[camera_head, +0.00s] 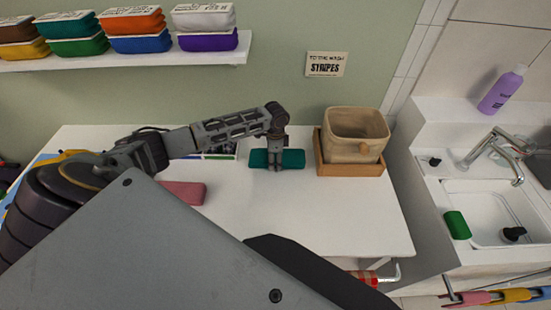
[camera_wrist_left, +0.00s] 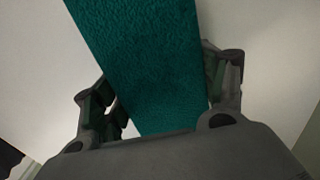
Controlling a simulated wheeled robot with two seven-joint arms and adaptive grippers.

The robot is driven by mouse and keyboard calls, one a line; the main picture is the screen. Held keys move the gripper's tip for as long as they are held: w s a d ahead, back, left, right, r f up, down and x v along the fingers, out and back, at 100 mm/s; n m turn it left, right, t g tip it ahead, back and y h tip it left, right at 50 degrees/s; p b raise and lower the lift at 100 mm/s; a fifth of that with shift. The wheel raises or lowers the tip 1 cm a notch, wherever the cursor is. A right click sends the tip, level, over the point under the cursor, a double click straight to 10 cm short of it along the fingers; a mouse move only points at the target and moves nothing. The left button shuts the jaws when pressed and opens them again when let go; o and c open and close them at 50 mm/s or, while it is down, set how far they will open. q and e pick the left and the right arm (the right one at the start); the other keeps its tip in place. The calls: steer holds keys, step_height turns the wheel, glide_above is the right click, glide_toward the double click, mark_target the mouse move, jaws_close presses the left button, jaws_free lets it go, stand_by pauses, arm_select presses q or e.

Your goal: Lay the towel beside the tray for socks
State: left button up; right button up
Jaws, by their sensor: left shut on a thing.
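A folded teal towel (camera_head: 294,158) is at the back of the white table, in the grip of my left gripper (camera_head: 276,168). In the left wrist view the towel (camera_wrist_left: 145,60) runs between the two fingers (camera_wrist_left: 165,100), which are shut on it. I cannot tell whether its underside touches the table. A low tray (camera_head: 237,153) with coloured items shows partly behind my left arm, to the left of the towel; its label or contents are too hidden to confirm socks. My right gripper is not in view.
A beige basket (camera_head: 355,130) stands in a wooden tray (camera_head: 350,170) right of the towel. A pink folded cloth (camera_head: 186,192) lies nearer on the table (camera_head: 320,215). A sink (camera_head: 495,215) is at the right. The table's front right is clear.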

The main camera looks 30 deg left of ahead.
arm_select(q)
steer(key=shift+f, duration=0.35)
stand_by(0.7)
steer(key=o, duration=0.9)
steer(key=shift+c, duration=0.2)
steer(key=shift+c, duration=0.5)
steer(key=shift+r+p, duration=3.15)
steer(key=shift+p, duration=0.25)
steer(key=shift+r+p, duration=0.35)
steer(key=shift+r, duration=1)
